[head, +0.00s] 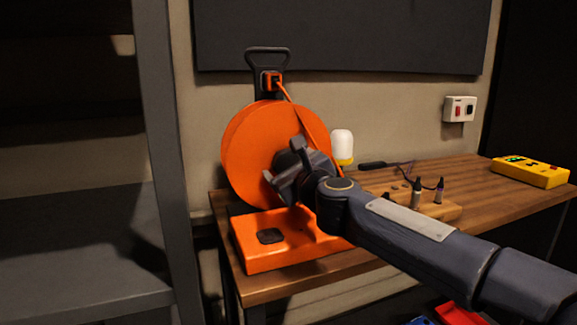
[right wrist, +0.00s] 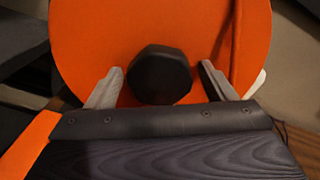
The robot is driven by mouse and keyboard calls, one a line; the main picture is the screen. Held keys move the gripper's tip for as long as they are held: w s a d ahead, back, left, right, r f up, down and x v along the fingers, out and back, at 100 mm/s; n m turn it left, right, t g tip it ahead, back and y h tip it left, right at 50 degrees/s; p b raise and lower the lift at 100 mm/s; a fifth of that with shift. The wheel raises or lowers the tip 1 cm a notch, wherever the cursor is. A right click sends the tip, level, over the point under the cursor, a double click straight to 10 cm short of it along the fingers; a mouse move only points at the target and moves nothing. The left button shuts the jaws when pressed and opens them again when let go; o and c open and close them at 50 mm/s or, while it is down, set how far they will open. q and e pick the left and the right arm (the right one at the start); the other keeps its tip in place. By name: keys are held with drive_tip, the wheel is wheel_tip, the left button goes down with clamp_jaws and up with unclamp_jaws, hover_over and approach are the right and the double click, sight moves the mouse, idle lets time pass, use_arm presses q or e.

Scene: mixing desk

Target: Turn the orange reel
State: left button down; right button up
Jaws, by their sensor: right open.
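The orange reel (head: 248,150) stands upright on its orange base (head: 262,250) at the left end of the wooden desk. A black handle bracket with an orange plug (head: 272,80) rises behind it, and an orange cable runs down from the plug across the reel's face. My right gripper (head: 284,165) is in front of the reel's face. In the right wrist view the reel (right wrist: 90,40) fills the background, and a dark faceted knob (right wrist: 160,75) lies between the two open fingers, with a gap on each side. My left gripper is not in view.
A white bottle with a yellow base (head: 342,146) stands behind the reel. A wooden block with small dark bottles (head: 438,190) and a yellow device (head: 530,172) are farther right on the desk (head: 470,180). Grey shelving (head: 165,130) stands close on the left.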

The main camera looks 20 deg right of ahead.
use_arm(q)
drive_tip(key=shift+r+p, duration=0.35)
use_arm(e)
drive_tip(key=s, duration=0.7)
drive_tip(key=shift+s+d, duration=0.15)
drive_tip(key=shift+s, duration=0.25)
